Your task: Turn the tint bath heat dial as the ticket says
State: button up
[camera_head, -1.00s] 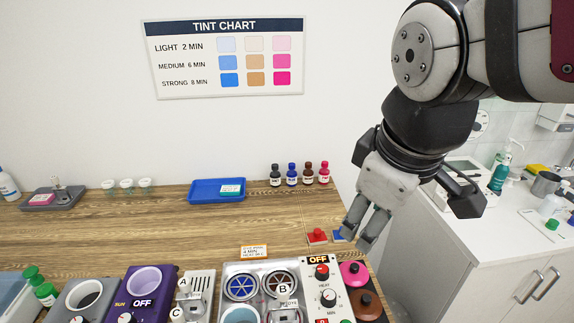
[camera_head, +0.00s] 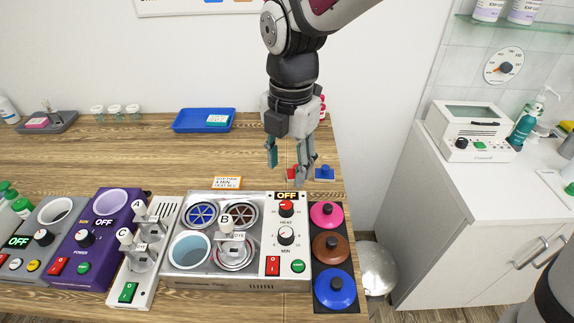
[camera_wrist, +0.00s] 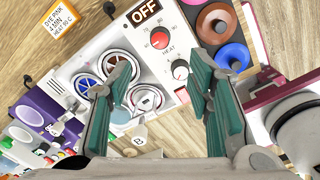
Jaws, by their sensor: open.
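The tint bath (camera_head: 180,284) is a silver unit with several round wells and a white control panel (camera_head: 272,250) on its right. The panel's display (camera_head: 286,196) reads OFF. Below it is the red heat dial (camera_head: 286,208), also plain in the wrist view (camera_wrist: 160,39); its exact setting is too small to read. The orange-edged ticket (camera_wrist: 61,18) reads dye pink, 4 min, heat 90 C. My gripper (camera_head: 290,163) is open and empty, above and behind the panel, apart from the dial.
Pink, brown and blue lids (camera_head: 335,287) lie right of the panel. A rack (camera_head: 135,265) with lettered handles and a purple unit (camera_head: 92,262) stand left. A handle marked B (camera_head: 230,240) rises from the bath. Red and blue pieces (camera_head: 324,173) lie behind.

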aim_at(286, 205)
notch_tip(286, 205, down, 12)
jog(key=shift+w+a+r+b, duration=0.1)
jog(key=shift+a+r+b, duration=0.05)
jog(key=shift+b, duration=0.45)
grip_shut()
